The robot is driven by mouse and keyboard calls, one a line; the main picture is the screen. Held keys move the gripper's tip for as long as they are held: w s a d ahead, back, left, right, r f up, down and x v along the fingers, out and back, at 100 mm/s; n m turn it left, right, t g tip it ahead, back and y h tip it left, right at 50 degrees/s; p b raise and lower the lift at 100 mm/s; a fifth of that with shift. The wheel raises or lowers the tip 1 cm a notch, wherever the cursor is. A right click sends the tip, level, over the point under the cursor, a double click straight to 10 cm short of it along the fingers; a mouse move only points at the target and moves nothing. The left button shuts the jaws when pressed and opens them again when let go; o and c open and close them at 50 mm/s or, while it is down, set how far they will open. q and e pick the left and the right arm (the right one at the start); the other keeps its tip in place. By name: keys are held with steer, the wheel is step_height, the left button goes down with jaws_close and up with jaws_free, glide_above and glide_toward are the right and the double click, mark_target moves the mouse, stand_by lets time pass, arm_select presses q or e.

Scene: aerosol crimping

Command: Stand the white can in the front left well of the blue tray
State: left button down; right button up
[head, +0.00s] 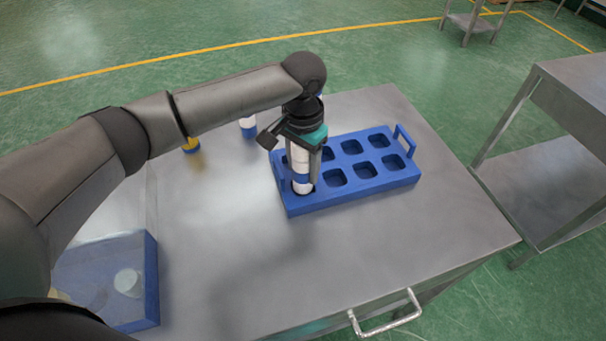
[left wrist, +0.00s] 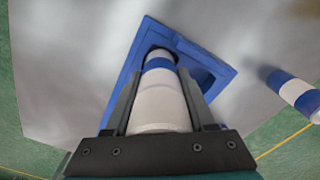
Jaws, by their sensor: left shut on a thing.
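The white can (head: 301,172) with blue bands stands roughly upright between the fingers of my left gripper (head: 303,160), which is shut on it. The can's lower end is at the front left well of the blue tray (head: 345,204). I cannot tell whether it rests on the well's floor. In the left wrist view the can (left wrist: 160,105) runs from the fingers (left wrist: 163,95) towards a well in the tray (left wrist: 137,40), and its far end is partly hidden there. My right gripper is not in view.
A blue-based clear box (head: 151,280) is at the front left. The tray's other visible wells look empty. The table's front centre is clear.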

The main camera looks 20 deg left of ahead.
arm_select(q)
step_height(320, 180, down, 2)
steer(key=shift+f, duration=0.35)
steer(key=shift+f, duration=0.15)
steer(key=shift+c, duration=1.2)
jaws_free()
step_height(320, 180, up, 12)
steer(key=shift+r+p, duration=0.2)
steer(key=shift+p, duration=0.65)
